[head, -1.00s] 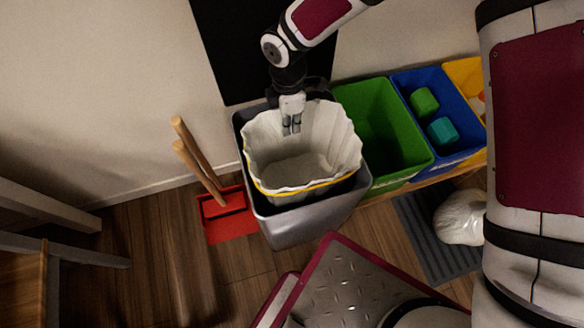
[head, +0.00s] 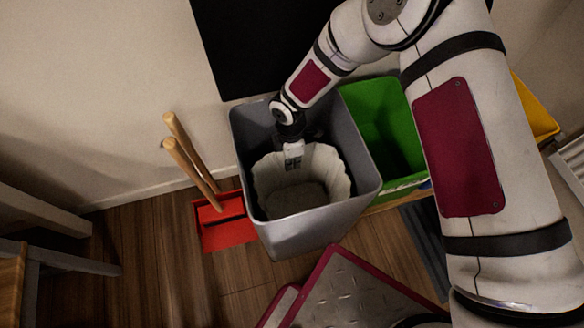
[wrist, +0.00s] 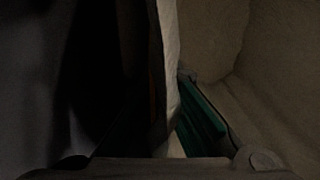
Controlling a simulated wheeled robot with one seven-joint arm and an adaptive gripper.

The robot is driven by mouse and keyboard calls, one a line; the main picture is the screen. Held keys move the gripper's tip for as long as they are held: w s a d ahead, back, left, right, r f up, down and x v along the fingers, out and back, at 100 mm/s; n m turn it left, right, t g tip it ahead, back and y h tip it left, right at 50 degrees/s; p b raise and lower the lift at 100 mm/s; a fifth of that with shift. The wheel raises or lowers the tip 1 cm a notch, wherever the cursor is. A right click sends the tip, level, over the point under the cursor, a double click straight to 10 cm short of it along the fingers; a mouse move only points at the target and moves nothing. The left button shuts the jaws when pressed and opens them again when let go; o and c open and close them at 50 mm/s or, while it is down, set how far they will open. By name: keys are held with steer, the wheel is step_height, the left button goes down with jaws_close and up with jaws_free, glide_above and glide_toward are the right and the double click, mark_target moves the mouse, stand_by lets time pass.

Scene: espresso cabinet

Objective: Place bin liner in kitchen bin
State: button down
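The grey kitchen bin (head: 318,229) stands open against the wall. The off-white bin liner (head: 330,170) is inside it, open at the top, with its rim below the bin's rim. My gripper (head: 293,163) reaches down into the bin at the liner's back wall. In the dark wrist view, the liner's pale edge (wrist: 168,70) runs between the green finger pads, and my gripper (wrist: 165,125) looks shut on it. The liner's lower outside is hidden by the bin.
A green bin (head: 375,125) stands right beside the grey bin. A red dustpan (head: 226,225) and wooden handles (head: 188,160) are at the left. A yellow bin (head: 535,108) shows partly behind my arm. Wooden floor lies in front.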

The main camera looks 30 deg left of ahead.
mark_target(292, 172)
steer(key=shift+f+b, duration=0.65)
steer(key=shift+f, duration=1.3)
steer(key=shift+f, duration=0.2)
steer(key=c, duration=1.8)
jaws_free()
steer(key=shift+r, duration=0.1)
step_height(292, 172, up, 12)
steer(key=p, duration=0.4)
steer(key=shift+w+a, duration=0.25)
steer(key=shift+r, duration=0.2)
